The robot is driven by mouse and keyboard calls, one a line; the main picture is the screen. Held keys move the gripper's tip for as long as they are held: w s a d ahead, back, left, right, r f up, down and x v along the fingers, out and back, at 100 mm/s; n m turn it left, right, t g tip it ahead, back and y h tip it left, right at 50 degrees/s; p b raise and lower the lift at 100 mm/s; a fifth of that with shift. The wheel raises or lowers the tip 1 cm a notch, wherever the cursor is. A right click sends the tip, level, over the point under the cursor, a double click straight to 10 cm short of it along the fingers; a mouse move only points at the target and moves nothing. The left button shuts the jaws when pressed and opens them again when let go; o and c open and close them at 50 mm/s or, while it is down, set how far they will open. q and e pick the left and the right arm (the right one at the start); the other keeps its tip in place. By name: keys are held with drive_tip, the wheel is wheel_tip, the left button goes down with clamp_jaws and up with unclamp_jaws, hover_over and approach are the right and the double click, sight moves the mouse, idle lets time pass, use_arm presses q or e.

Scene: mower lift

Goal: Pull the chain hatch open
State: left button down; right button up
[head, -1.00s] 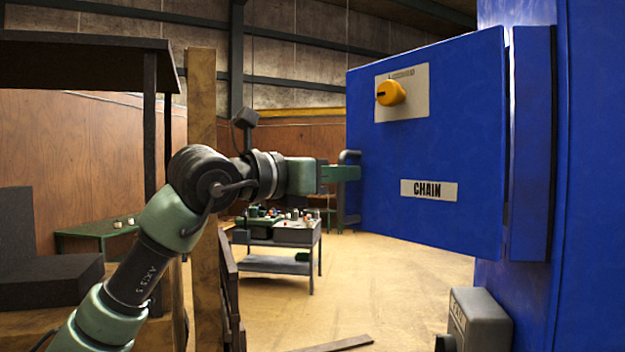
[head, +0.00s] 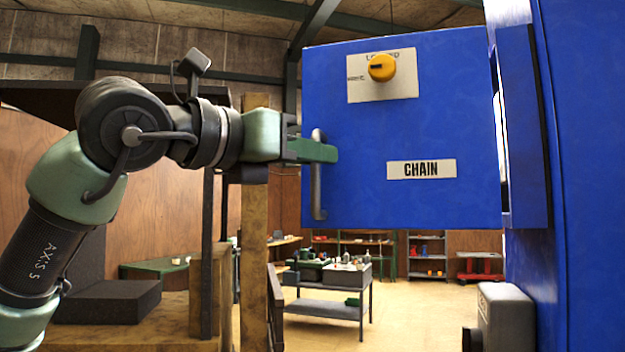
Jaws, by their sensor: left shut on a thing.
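The blue chain hatch (head: 350,195) stands out from the blue cabinet (head: 575,150), swung open on its right-hand hinge side. It carries a CHAIN label (head: 421,169) and a yellow knob (head: 382,68) on a pale plate. A dark upright bar handle (head: 317,195) sits at its left edge. A narrow bright gap shows between the hatch and the cabinet frame. My right gripper is not in view.
A grey box (head: 505,315) juts from the cabinet below the hatch. A wooden post (head: 254,230) stands close behind my left arm. A grey cart (head: 322,303) with small items stands on the open floor behind. Shelves (head: 427,255) line the back.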

use_arm(q)
drive_tip(key=shift+s+b, duration=0.5)
drive_tip(key=shift+s, duration=0.75)
drive_tip(key=c, duration=1.5)
unclamp_jaws()
drive_tip(key=shift+d, duration=0.1)
drive_tip(key=shift+o, duration=0.2)
drive_tip(key=shift+d, duration=0.2)
drive_tip(key=shift+a, duration=0.15)
